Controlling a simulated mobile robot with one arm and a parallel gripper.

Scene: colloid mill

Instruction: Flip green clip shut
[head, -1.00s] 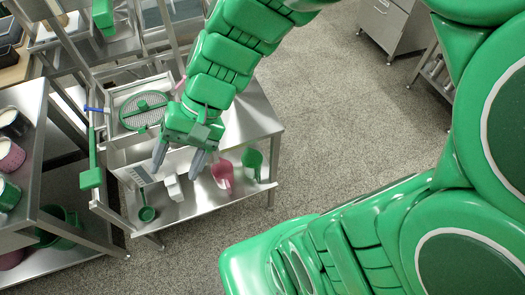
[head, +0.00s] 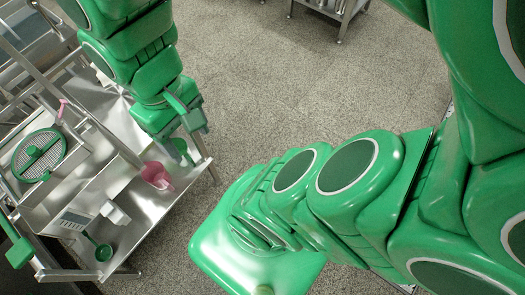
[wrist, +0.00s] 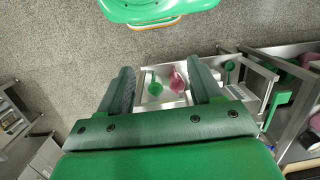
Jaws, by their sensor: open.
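My gripper (head: 188,118) hangs over the right end of the steel bench in the head view. In the wrist view my gripper (wrist: 160,66) has its two dark fingers wide apart with nothing held between them. A green lever-like piece (head: 15,246) is at the left edge of the head view, on the bench frame, well left of my gripper. A green angled piece also shows right of my fingers in the wrist view (wrist: 279,105). I cannot tell whether either is the green clip, or how the clip stands.
The bench holds a green round screen (head: 40,154), a pink scoop (head: 157,175), a green scoop (head: 182,151), a green ladle (head: 102,251), a white block (head: 115,212) and a grey-white device (head: 75,221). Open floor (head: 290,80) lies right of the bench.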

